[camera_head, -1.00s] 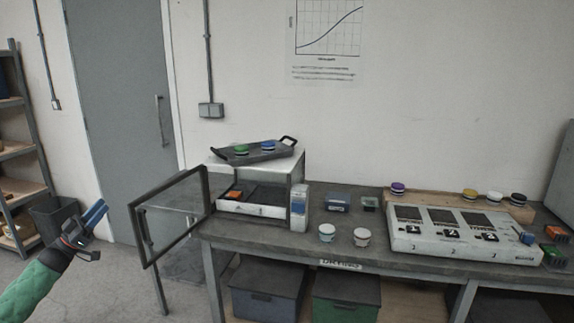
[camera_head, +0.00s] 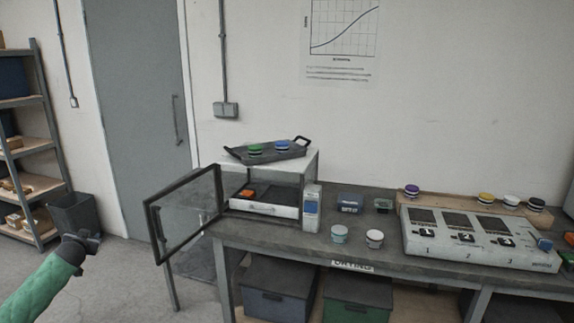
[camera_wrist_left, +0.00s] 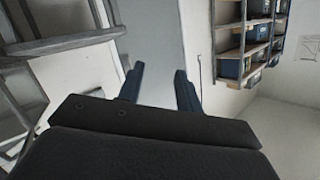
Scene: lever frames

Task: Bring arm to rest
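My left arm in its green sleeve (camera_head: 45,283) comes in from the lower left in the head view. The left gripper's dark body shows at its end, left of the bench and clear of the open oven door, but its fingers are hard to make out there. In the left wrist view the left gripper (camera_wrist_left: 158,82) has its two blue fingers apart, with nothing between them but the grey surface behind. My right gripper is not in view.
The oven's glass door (camera_head: 187,210) stands open at the bench's left end. A dark tray (camera_head: 270,152) with a green and a blue lidded jar lies on the oven. A white numbered device (camera_head: 470,240) is on the bench (camera_head: 290,235). A bin (camera_head: 75,215) and shelving stand left.

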